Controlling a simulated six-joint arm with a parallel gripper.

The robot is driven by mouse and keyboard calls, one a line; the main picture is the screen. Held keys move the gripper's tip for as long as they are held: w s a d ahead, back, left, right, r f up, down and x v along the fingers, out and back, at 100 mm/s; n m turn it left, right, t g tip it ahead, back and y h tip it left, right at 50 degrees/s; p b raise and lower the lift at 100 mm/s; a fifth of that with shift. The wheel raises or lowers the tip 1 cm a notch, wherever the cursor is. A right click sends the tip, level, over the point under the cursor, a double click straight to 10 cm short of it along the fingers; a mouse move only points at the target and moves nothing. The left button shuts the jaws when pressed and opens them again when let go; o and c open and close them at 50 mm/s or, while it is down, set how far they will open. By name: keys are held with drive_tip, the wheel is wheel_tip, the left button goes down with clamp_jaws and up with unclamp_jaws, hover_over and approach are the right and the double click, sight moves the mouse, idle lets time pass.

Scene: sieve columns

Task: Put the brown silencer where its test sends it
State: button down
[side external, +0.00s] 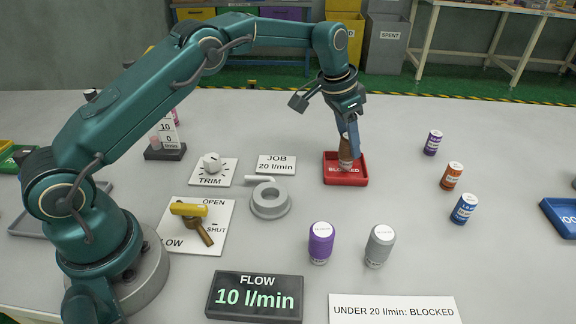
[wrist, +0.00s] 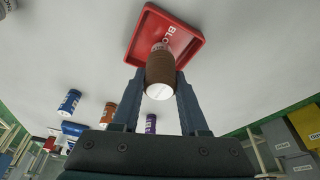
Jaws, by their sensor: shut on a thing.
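The brown silencer (wrist: 166,75) is between the fingers of my gripper (wrist: 158,90), which is shut on it. In the side external view my gripper (side external: 350,150) points down, with the brown silencer (side external: 345,153) at the red tray marked BLOCKED (side external: 358,180). The silencer is over or in this tray; I cannot tell whether it touches the floor. The tray also shows in the wrist view (wrist: 190,27). The flow display (side external: 254,296) reads 10 l/min. The job card (side external: 276,164) reads 20 l/min. A sign (side external: 393,310) reads "UNDER 20 l/min: BLOCKED".
Purple (side external: 321,243) and grey (side external: 380,246) silencers stand in front. Purple (side external: 433,143), orange (side external: 452,176) and blue (side external: 463,209) ones stand to the right. A grey ring fixture (side external: 270,201), a trim knob (side external: 212,163) and a yellow-handled valve (side external: 190,210) are left. A blue tray (side external: 560,217) is at the right edge.

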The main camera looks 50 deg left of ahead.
drive_tip(key=shift+f, duration=0.55)
drive_tip(key=shift+f, duration=0.2)
drive_tip(key=shift+c, duration=2.2)
unclamp_jaws()
drive_tip(key=shift+r, duration=0.1)
